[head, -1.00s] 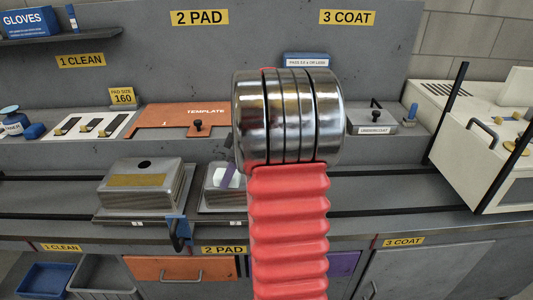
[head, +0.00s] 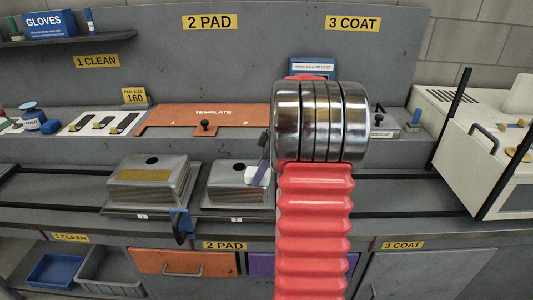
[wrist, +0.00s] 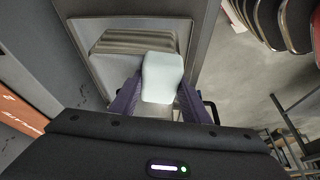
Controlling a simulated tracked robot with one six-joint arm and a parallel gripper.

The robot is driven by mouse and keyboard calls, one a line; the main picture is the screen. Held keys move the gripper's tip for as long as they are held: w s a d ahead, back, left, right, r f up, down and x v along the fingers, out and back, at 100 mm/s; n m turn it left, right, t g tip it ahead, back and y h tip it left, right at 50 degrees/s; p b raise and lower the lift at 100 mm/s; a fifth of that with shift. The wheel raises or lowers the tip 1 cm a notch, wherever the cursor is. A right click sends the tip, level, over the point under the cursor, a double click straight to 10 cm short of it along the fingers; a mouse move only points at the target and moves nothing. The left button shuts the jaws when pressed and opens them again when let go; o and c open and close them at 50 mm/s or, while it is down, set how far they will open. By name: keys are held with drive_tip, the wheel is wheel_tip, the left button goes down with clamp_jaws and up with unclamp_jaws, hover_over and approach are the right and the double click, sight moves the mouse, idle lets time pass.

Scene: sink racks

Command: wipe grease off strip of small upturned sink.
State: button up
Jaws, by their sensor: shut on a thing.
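My gripper (wrist: 160,88) has purple fingers shut on a white wiping block (wrist: 162,78). The wrist view shows a steel sink (wrist: 110,60) beyond the block. Another upturned steel sink (head: 172,164) is at station 1 on the left, with a brownish-yellow strip (head: 144,174) on its top. My arm hides the area right of the station 2 sink.
Dark rails (head: 410,177) run along the bench. A blue clamp (head: 181,224) is at the front between the sinks. An orange template (head: 200,114) lies behind. A white cabinet (head: 490,140) is at the right. The bench left of it looks clear.

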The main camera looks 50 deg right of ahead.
drive_tip(key=shift+s+r, duration=0.15)
drive_tip(key=shift+r, duration=0.8)
drive_tip(key=shift+d+r, duration=0.1)
drive_tip(key=shift+r, duration=2.9)
